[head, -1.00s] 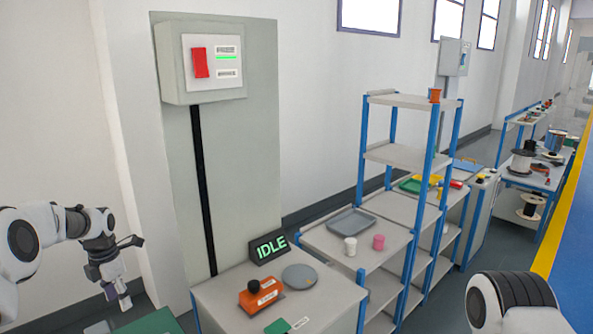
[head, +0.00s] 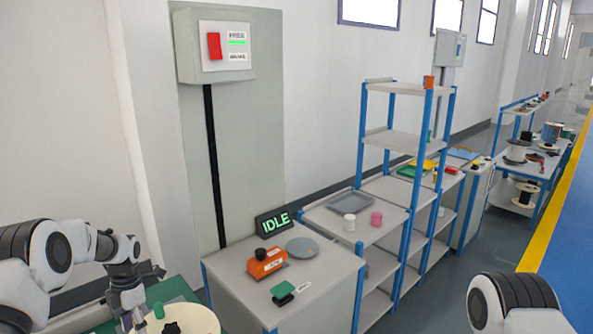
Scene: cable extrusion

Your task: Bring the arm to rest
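My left arm comes in at the lower left of the head view.
A green surface (head: 172,290) lies under the disc. A grey cabinet (head: 240,290) bears an orange device (head: 266,264), a green-black block (head: 282,292), a grey disc (head: 301,247) and an IDLE sign (head: 273,222). A blue-posted shelf (head: 392,140) stands to the right. A control box (head: 225,55) hangs behind.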

